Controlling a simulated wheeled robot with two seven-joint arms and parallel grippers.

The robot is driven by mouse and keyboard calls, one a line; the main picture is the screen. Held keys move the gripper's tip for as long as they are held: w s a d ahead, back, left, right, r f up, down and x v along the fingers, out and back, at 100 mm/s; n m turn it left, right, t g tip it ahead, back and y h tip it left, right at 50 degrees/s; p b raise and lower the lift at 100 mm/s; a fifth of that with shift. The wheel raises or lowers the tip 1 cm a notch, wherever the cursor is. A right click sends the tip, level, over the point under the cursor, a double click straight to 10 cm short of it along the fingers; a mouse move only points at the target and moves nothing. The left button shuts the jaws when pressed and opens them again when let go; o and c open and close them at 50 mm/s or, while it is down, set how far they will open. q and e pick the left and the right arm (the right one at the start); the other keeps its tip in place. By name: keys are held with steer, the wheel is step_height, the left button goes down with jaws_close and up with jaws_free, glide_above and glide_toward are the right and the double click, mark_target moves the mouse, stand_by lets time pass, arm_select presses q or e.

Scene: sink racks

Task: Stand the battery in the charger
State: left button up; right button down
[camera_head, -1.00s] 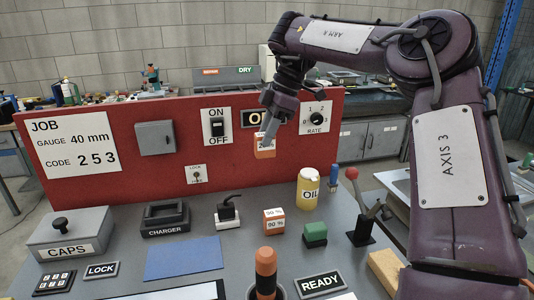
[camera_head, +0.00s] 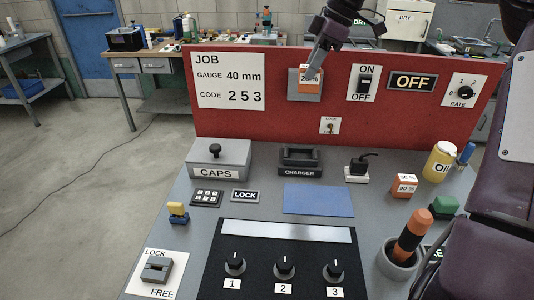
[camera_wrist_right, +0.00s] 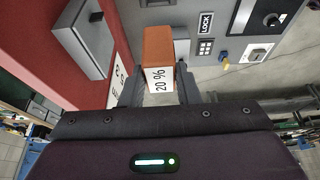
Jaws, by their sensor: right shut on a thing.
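My right gripper (camera_head: 314,66) points down and is shut on an orange battery (camera_head: 310,87) with a white label. In the right wrist view the battery (camera_wrist_right: 158,47) sits between the fingers and its label reads 20 %. It is held in the air before the red panel, above the charger in the head view. The charger (camera_head: 300,173) is a dark block with a raised cradle at the back of the grey bench, and its cradle looks empty. A second orange-and-white battery (camera_head: 405,187), marked 90 %, stands on the bench to the right. My left gripper is not in view.
A blue mat (camera_head: 318,199) lies bare in front. The red panel (camera_head: 250,123) rises behind, with a grey box (camera_wrist_right: 82,38) sticking out.

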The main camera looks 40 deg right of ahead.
mark_target(310, 90)
steer(key=shift+w+a+f, duration=0.1)
steer(key=shift+a+f, duration=0.05)
steer(key=shift+f, duration=0.1)
step_height(310, 90, down, 6)
steer(key=shift+r, duration=0.1)
step_height(310, 90, down, 13)
steer(key=shift+f+p, duration=0.1)
steer(key=shift+p, duration=0.65)
steer(key=shift+f, duration=0.25)
steer(key=shift+f+b, duration=0.2)
steer(key=shift+b, duration=0.15)
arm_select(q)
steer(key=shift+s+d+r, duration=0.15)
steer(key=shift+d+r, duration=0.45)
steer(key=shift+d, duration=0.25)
arm_select(e)
steer(key=c, duration=1.1)
jaws_free()
steer(key=shift+r, duration=0.1)
